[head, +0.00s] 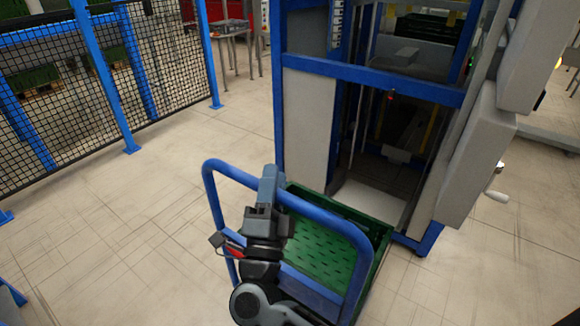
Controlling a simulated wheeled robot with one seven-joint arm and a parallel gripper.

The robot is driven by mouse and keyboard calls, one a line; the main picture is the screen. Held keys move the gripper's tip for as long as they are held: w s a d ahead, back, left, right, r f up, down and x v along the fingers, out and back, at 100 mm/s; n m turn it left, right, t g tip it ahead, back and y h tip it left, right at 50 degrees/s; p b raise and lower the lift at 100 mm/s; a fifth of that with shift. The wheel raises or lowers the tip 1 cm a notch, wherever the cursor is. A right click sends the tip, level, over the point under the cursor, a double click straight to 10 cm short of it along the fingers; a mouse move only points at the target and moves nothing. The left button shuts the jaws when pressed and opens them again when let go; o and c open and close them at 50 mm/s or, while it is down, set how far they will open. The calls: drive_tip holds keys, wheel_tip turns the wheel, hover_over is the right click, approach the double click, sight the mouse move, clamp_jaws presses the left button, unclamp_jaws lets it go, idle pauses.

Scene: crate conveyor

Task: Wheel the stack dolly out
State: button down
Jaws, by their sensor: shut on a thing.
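The stack dolly shows its blue tubular handle (343,228) in the lower middle of the head view. A green crate (318,256) with a slotted bottom sits behind the handle, low down; what bears it is hidden. My gripper (269,186) is at the top bar of the handle and is shut on it, with my wrist below covering part of the bar. The crate's far end reaches to the opening of the tall blue and grey machine frame (279,120).
A black mesh fence with blue posts (124,100) runs along the left. Grey boxes and a crank handle (497,196) stick out on the machine's right side. The tiled floor (110,235) is clear at left, between fence and dolly.

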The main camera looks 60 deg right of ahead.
drive_tip(key=shift+w+a+f, duration=0.1)
drive_tip(key=shift+a, duration=2)
drive_tip(key=c, duration=0.9)
unclamp_jaws()
drive_tip(key=b+v, duration=0.2)
drive_tip(key=v, duration=0.5)
drive_tip(key=shift+a+f, duration=0.15)
drive_tip(key=shift+a, duration=0.15)
drive_tip(key=shift+s, duration=0.25)
